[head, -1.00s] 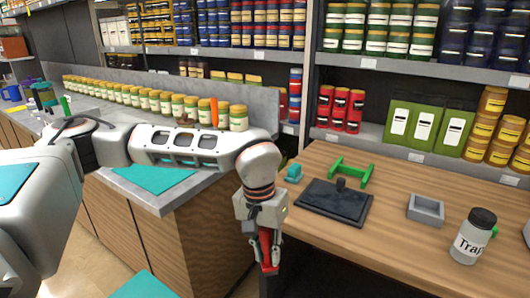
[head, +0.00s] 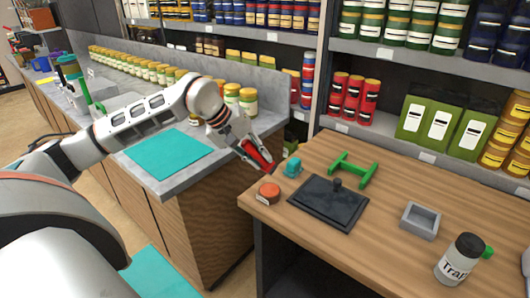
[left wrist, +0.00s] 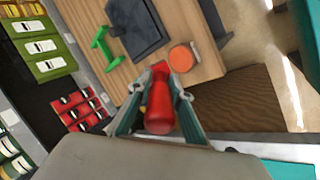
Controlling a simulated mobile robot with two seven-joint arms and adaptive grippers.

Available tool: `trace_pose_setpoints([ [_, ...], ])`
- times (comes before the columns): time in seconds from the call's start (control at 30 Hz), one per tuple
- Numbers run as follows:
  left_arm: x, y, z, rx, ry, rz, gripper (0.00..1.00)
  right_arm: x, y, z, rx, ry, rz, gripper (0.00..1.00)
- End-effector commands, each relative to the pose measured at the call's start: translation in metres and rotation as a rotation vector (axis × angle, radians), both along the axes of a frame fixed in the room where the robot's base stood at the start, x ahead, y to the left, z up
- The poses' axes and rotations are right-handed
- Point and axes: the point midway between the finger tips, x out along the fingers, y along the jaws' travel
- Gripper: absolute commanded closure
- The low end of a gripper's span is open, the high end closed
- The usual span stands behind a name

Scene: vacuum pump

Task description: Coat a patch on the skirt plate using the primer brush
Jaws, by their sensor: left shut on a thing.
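My left gripper (head: 254,156) is shut on a red-handled thing (left wrist: 159,108), apparently the primer brush, tilted by the table's left corner. Its bristle end cannot be made out. A round tin with an orange top (head: 268,192) stands at that corner, just below the gripper in the head view; its orange top shows in the left wrist view (left wrist: 181,58). My right gripper is out of view.
A green stand (head: 352,174) and a small teal block (head: 292,167) lie behind the plate. A grey open box (head: 420,220) and a labelled jar (head: 460,258) are to the right. A grey counter (head: 210,160) with jars adjoins at left.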

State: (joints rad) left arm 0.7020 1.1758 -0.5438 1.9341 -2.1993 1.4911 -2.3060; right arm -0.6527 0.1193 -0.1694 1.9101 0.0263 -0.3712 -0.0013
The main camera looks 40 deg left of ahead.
Motion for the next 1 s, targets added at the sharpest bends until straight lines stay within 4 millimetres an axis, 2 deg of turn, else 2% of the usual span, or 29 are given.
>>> trace_pose_setpoints([
  [0.17, 0.000, 0.001, -0.007, -0.003, -0.002, 0.004, 1.00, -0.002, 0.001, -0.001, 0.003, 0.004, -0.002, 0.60],
  [0.6, 0.000, 0.001, -0.049, -0.004, -0.001, 0.003, 1.00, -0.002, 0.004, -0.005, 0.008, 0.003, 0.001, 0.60],
  [1.0, 0.000, 0.001, -0.059, -0.002, -0.003, 0.002, 1.00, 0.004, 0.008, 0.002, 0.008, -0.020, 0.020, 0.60],
])
